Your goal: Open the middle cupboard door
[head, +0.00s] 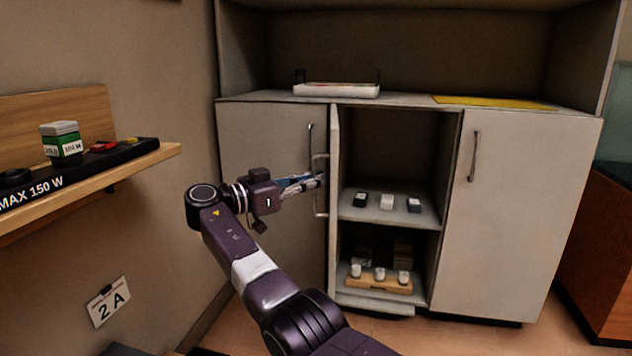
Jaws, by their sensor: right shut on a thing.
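The middle cupboard door (334,225) is swung out to the left and shows almost edge-on. The middle compartment behind it is open to view. Its upright bar handle (318,207) is on the side facing left. My right gripper (316,182) is shut on this handle. The fingers partly hide the handle's middle. My left gripper is not in view.
The left door (262,135) and right door (515,200) are shut. Small items stand on the open compartment's shelf (400,214), and a wooden block holding white cups (380,285) is below. A wall shelf (110,178) juts out at left.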

